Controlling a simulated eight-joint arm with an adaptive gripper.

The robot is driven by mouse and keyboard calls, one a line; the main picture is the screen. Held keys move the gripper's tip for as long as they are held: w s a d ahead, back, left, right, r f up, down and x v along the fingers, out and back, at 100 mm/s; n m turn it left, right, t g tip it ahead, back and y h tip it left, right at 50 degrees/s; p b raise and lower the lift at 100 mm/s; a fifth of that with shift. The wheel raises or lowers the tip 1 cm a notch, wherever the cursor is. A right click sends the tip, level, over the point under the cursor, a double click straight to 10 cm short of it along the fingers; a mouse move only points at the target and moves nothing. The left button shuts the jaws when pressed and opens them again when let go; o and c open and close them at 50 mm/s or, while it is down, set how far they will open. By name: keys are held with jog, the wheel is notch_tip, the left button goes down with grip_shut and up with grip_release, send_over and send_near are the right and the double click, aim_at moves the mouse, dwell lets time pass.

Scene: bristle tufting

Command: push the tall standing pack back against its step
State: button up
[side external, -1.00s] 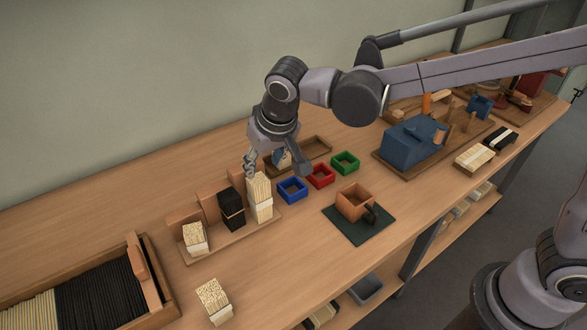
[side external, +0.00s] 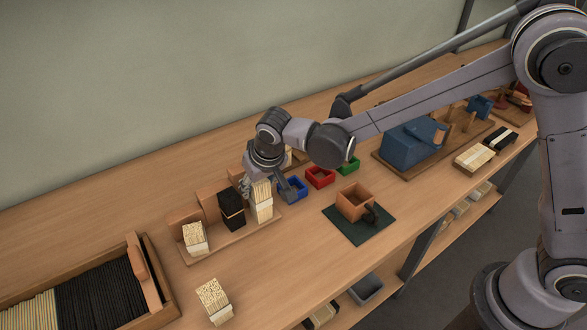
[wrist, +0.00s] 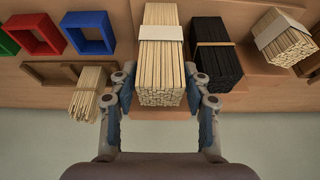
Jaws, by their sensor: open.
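The tall standing pack (side external: 261,203) is a bundle of pale sticks with a white band, upright at the right end of the wooden stepped stand (side external: 193,258). It also shows in the centre of the wrist view (wrist: 160,62). My gripper (side external: 268,184) is low at the pack's upper part. In the wrist view my open gripper (wrist: 161,88) has one finger on each side of the pack; I cannot tell whether either touches it. The pack's step is mostly hidden by my gripper; tan wood (wrist: 160,114) shows just behind the pack.
A black pack (side external: 231,210) stands close beside the tall one, with a short pale pack (side external: 194,238) beyond. Blue (side external: 297,188), red (side external: 320,177) and green (side external: 348,166) frames lie to the right. Loose sticks (wrist: 88,97) lie in a tray beside one finger.

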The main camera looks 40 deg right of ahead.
jog(key=c, duration=0.9)
jog(key=shift+w, duration=0.1)
jog(key=shift+w, duration=1.05)
jog(key=o, duration=1.3)
jog(key=shift+w, duration=0.1)
jog(key=shift+r, duration=0.2)
